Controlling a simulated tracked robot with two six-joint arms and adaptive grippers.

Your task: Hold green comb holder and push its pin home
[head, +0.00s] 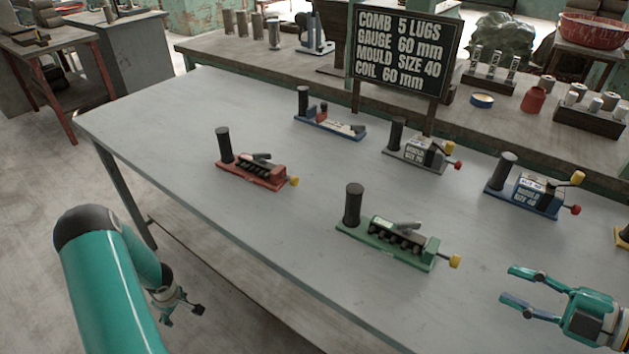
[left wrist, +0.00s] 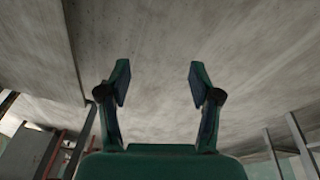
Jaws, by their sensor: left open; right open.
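The green comb holder (head: 385,247) stands on the grey table near its front edge in the head view. It has a green base, a black upright handle (head: 352,205) at its left end and a row of dark lugs. Its pin ends in a yellow knob (head: 455,261) that sticks out at the right end. My right gripper (head: 512,286) is open and empty, to the right of the yellow knob and apart from it. My left gripper (head: 184,317) hangs off the table's front left side, away from the holder. In the left wrist view it is open and empty (left wrist: 158,85).
A red comb holder (head: 252,177), a blue device (head: 330,126), a grey mould (head: 418,155) and a blue mould (head: 523,199) stand around it. A black sign (head: 405,50) stands behind, reading comb 5 lugs. The table's left part (head: 150,120) is clear.

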